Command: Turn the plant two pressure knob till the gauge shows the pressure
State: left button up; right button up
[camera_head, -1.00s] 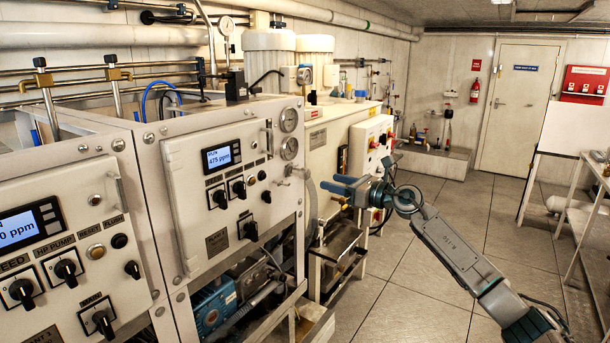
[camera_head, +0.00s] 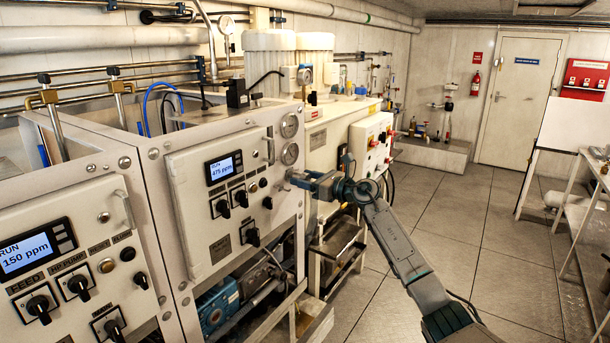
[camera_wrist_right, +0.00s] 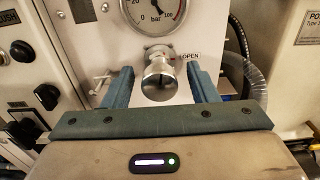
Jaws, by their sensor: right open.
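Plant two's panel (camera_head: 235,190) has a lit display reading 475 ppm. Two round gauges sit on its right edge, an upper one (camera_head: 289,125) and a lower one (camera_head: 290,153). In the right wrist view, the lower part of a gauge (camera_wrist_right: 150,14) marked in bar shows at the top, cut off by the frame; I cannot read its pressure. Below it is the round metal pressure knob (camera_wrist_right: 158,80), beside an OPEN label (camera_wrist_right: 189,57). My right gripper (camera_head: 294,176) is open, its fingers either side of the knob, which it mostly hides in the head view. My left gripper is not in view.
Plant one's panel (camera_head: 75,240), reading 150 ppm, stands at the left. A grey hose (camera_wrist_right: 243,45) hangs right of the knob. A cabinet with a white control box (camera_head: 370,140) stands beyond my right arm.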

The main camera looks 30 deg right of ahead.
jog(key=shift+w, duration=0.15)
jog(key=shift+c, duration=0.2)
jog(key=c, duration=0.9)
jog(key=m+p, duration=0.3)
jog(key=m, duration=0.1)
jog(key=shift+r, duration=0.2)
jog(key=shift+c, duration=0.2)
jog(key=shift+m+p, duration=0.5)
jog(key=shift+f+m, duration=0.2)
jog(key=shift+m, duration=0.1)
